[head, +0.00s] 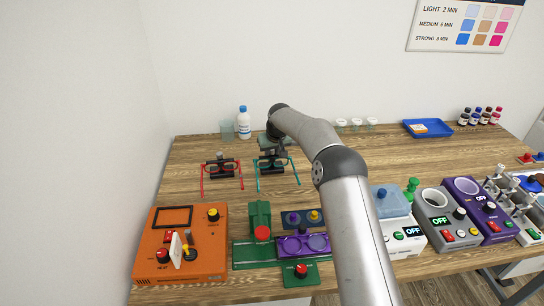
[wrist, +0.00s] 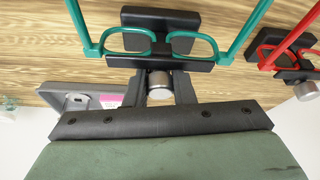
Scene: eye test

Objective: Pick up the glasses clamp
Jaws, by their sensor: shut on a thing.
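Teal glasses (head: 259,178) sit in a dark clamp with a black block, near the back left of the table in the head view. The clamp (wrist: 160,18) and the teal glasses (wrist: 234,40) fill the top of the wrist view. My gripper (wrist: 160,82) is shut on the glasses clamp, its two dark fingers on either side of the silver round part. In the head view my gripper (head: 276,150) is over the clamp and partly hides it. I cannot tell whether the clamp still touches the table.
Red glasses (head: 203,183) in a similar clamp stand close on the left. A white bottle (head: 244,124) and a clear cup (head: 227,130) are behind. An orange device (head: 150,250) and a green-and-purple device (head: 290,246) line the front. A blue tray (head: 440,131) lies at the back right.

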